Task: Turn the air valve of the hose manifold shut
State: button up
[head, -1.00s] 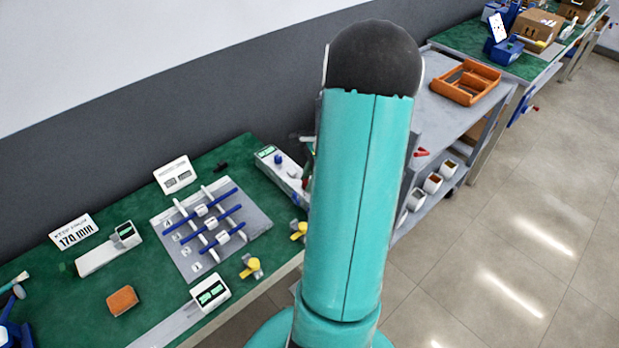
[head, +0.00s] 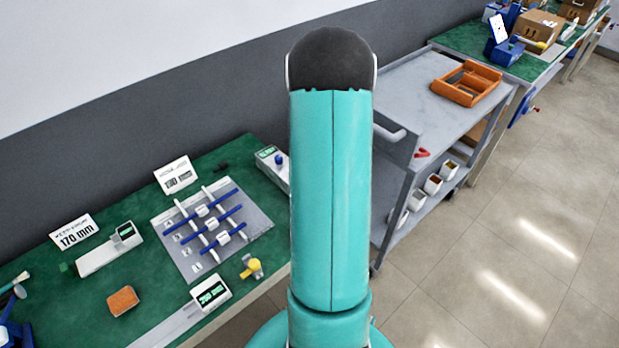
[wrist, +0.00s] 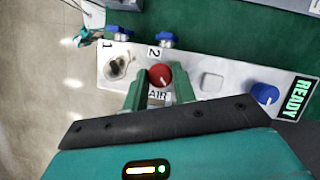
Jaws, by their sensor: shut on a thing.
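In the wrist view the hose manifold (wrist: 212,84) is a pale panel lying on the green bench. Its air valve, a red round knob (wrist: 160,76) with a white pointer line, sits above the label "AIR". My gripper (wrist: 160,86) has its two green fingers on either side of the red knob and is shut on it. The label is partly covered by the fingers. In the head view only the left end of the manifold (head: 270,167) shows; my arm hides the rest and my gripper.
The manifold also has a blue knob (wrist: 265,94), a green "READY" display (wrist: 300,97) and blue fittings at ports 1 and 2. A grey plate with blue bars (head: 259,218) lies left of my arm. A grey trolley (head: 425,101) stands to the right.

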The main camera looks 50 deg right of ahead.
jog(key=n, duration=0.2)
jog(key=n+g, duration=0.1)
jog(key=n, duration=0.1)
jog(key=shift+w+n+g+h, duration=0.2)
jog(key=shift+n+g+h, duration=0.1)
jog(key=shift+n+h, duration=0.1)
jog(key=n+g+h, duration=0.1)
jog(key=n, duration=0.3)
jog(key=shift+a, duration=0.15)
jog(key=shift+n, duration=0.4)
jog(key=o, duration=1)
jog(key=v, duration=1.4)
jog(key=shift+w+a+f, duration=0.1)
jog(key=shift+w+a, duration=0.05)
